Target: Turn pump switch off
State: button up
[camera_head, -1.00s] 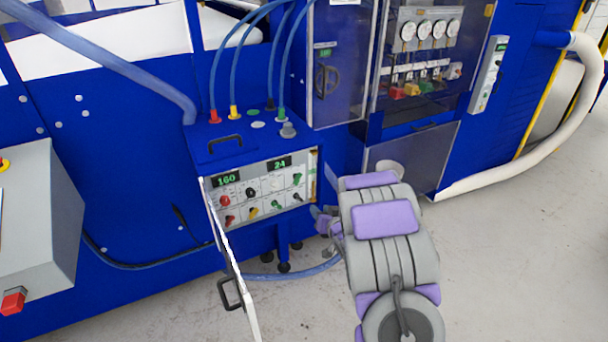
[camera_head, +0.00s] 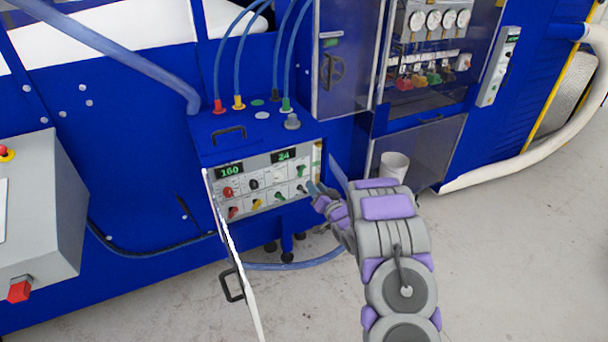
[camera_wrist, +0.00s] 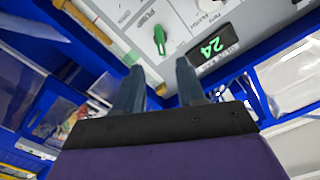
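The blue control box (camera_head: 260,150) has a front panel with two green displays reading 160 and 24 and several coloured switches. A green switch (camera_head: 304,170) sits at the panel's right, near the 24 display; it also shows in the wrist view (camera_wrist: 160,38), with its handle pointing toward my fingers. My gripper (camera_head: 318,190) is just off the panel's right lower side. In the wrist view, its two fingers (camera_wrist: 160,68) are apart with nothing between them, and the green switch lies beyond the gap.
The box's white-edged door (camera_head: 237,265) stands open at the panel's left. Blue hoses (camera_head: 218,60) rise from the box top. A grey console (camera_head: 30,210) is at far left. The floor at right is clear.

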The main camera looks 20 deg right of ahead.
aim_at(302, 171)
jog(key=w+b, duration=0.1)
jog(key=w, duration=0.8)
jog(key=shift+w+a, duration=0.15)
jog(key=shift+w, duration=0.2)
jog(key=shift+c, duration=0.3)
grip_shut()
